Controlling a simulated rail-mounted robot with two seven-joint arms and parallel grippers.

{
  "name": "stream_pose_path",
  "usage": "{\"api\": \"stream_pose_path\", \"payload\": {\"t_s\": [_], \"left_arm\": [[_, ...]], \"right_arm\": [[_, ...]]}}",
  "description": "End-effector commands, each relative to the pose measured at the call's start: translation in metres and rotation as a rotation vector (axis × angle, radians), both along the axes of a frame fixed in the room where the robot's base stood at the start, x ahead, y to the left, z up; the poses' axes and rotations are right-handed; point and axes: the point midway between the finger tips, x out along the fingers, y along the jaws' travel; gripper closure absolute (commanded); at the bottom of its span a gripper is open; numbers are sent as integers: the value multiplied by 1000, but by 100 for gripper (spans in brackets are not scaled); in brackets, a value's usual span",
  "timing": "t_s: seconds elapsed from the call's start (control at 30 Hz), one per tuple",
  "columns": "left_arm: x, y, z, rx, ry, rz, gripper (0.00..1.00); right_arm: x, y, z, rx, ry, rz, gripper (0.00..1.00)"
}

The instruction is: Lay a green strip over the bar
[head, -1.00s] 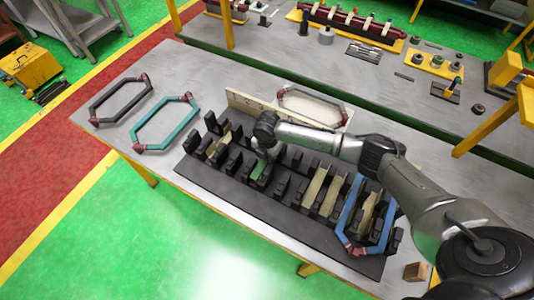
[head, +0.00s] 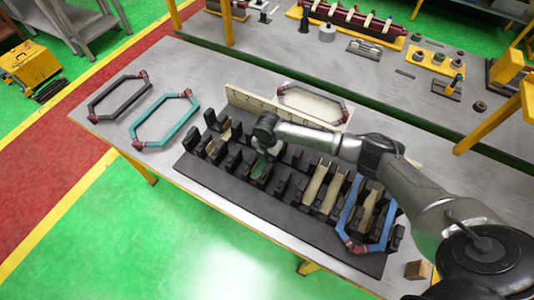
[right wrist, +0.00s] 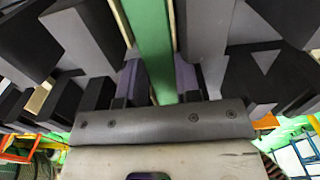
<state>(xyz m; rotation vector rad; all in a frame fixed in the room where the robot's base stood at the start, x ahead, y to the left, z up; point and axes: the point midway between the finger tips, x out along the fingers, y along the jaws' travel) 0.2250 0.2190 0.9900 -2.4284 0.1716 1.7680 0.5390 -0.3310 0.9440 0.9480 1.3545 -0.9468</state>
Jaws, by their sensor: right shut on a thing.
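My right gripper (head: 265,156) is over the middle-left of the black fixture (head: 225,185), among its dark upright blocks. It is shut on a green strip (head: 259,169), whose end shows just below the fingers. In the right wrist view the green strip (right wrist: 152,45) runs away from the gripper between rows of dark blocks. I cannot tell whether the strip touches the bar beneath. Pale strips (head: 318,183) lie in other places on the fixture. My left gripper is out of view.
A blue hexagonal coil (head: 352,207) sits at the fixture's right end. A teal coil (head: 163,125) and a dark grey coil (head: 119,99) lie on the table to the left. A pale rack (head: 240,101) stands behind the fixture. A small wooden block (head: 416,270) lies at front right.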

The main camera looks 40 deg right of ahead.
Motion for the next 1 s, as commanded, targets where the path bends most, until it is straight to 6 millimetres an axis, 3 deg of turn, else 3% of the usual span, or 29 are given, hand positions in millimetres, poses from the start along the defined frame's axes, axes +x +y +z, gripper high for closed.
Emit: {"api": "stream_pose_path", "payload": {"t_s": [1.0], "left_arm": [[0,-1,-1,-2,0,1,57]], "right_arm": [[0,0,-9,0,1,-1,97]]}}
